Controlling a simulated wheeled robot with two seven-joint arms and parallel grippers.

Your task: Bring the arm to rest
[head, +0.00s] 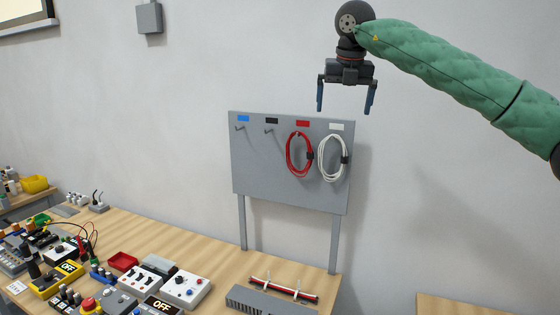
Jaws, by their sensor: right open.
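My right gripper (345,97) is open and empty. It points downward in the air above the grey hook board (270,184), with its two blue fingers wide apart. My right arm, in a green quilted cover, comes in from the right edge and is raised high. My left gripper is not in the head view.
A red cable coil (291,165) and a white cable coil (322,170) hang on the board's right hooks; the two left hooks are bare. The wooden bench (222,262) holds several switch boxes, a red tray (123,261) and a grey slotted duct (262,301).

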